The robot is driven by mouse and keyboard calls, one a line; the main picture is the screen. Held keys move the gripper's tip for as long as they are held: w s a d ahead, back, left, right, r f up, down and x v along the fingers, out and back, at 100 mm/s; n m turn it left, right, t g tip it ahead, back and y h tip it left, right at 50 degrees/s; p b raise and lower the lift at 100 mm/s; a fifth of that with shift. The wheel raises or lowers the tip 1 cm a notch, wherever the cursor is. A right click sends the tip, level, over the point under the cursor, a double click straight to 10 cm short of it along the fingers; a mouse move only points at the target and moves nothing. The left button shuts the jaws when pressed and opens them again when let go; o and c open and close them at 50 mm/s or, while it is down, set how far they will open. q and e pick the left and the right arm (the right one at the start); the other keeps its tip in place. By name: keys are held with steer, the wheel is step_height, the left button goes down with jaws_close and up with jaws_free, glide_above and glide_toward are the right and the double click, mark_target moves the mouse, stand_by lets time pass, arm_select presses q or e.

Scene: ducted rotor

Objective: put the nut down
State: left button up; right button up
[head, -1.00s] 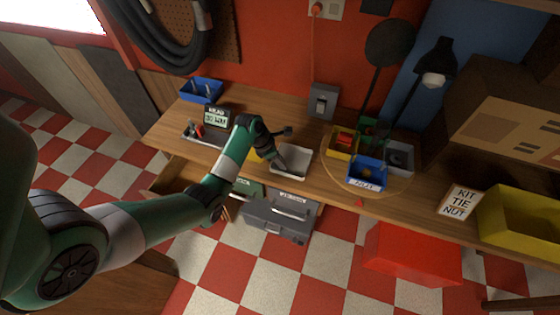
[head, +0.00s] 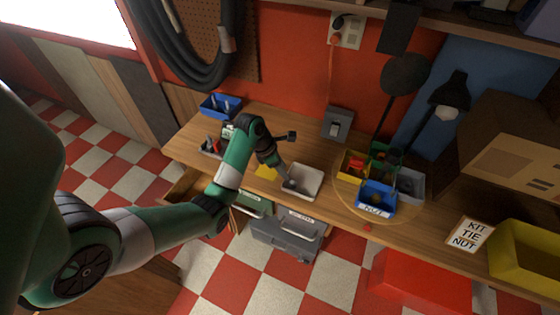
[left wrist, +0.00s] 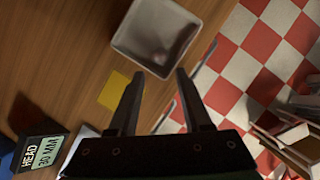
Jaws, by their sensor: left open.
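No loose nut can be made out in either view. My left gripper (head: 287,182) is at the left side of a white square tray (head: 316,184) on the bench. In the left wrist view the gripper's two fingers (left wrist: 160,75) are apart with nothing between them. A blue bin labelled NUT (head: 375,208) stands on a round wooden board to the right. My right gripper is not in view.
A yellow square (head: 266,172) lies left of the tray. Yellow (head: 350,177), green and grey bins share the round board.

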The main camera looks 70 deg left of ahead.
arm_select(q)
steer(key=v, duration=0.3)
steer(key=shift+w, duration=0.1)
